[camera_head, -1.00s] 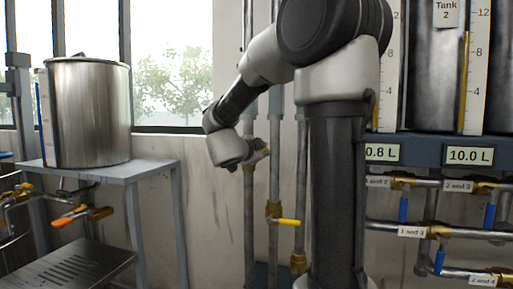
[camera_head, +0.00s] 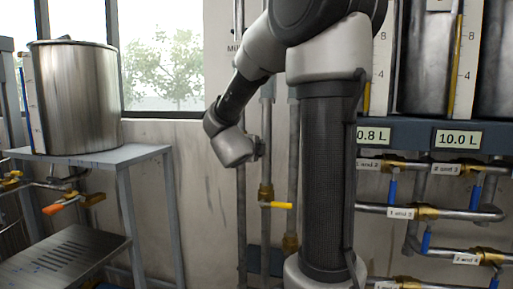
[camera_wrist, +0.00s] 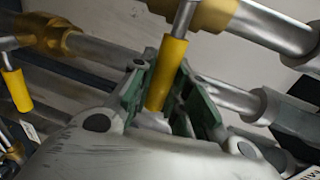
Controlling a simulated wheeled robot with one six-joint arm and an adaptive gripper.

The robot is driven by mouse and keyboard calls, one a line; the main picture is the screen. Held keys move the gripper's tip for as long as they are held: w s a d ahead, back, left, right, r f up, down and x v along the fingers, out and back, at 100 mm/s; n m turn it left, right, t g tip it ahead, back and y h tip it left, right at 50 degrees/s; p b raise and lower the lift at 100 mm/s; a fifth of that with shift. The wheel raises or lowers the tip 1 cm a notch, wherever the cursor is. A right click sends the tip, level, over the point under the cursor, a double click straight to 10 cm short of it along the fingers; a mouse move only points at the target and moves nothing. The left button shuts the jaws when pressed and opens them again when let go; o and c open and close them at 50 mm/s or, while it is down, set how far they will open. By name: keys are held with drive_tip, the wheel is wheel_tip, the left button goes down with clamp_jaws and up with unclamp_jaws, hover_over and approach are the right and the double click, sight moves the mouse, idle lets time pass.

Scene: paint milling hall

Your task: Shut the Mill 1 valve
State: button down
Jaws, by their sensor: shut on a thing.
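In the wrist view a yellow valve handle (camera_wrist: 167,75) on a metal stem stands between the green-padded fingers of my gripper (camera_wrist: 165,98). The stem meets a brass valve body (camera_wrist: 205,12) on a grey pipe. My gripper is shut on this handle. In the head view my gripper (camera_head: 257,148) is in front of the vertical pipes, left of my column; its fingers and the held handle are not clear there. A label at the wrist view's right edge is cut off, so I cannot tell which mill this valve serves.
A second yellow handle (camera_wrist: 17,90) hangs from another brass valve in the wrist view. In the head view a yellow handle (camera_head: 280,205) points right, below my gripper. A steel tank (camera_head: 75,100) stands on a table at left. Blue-handled valves (camera_head: 392,192) are at right.

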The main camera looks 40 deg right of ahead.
drive_tip(key=shift+f, duration=0.15)
drive_tip(key=c, duration=1.3)
unclamp_jaws()
drive_tip(key=shift+c, duration=0.2)
drive_tip(key=v, duration=1.2)
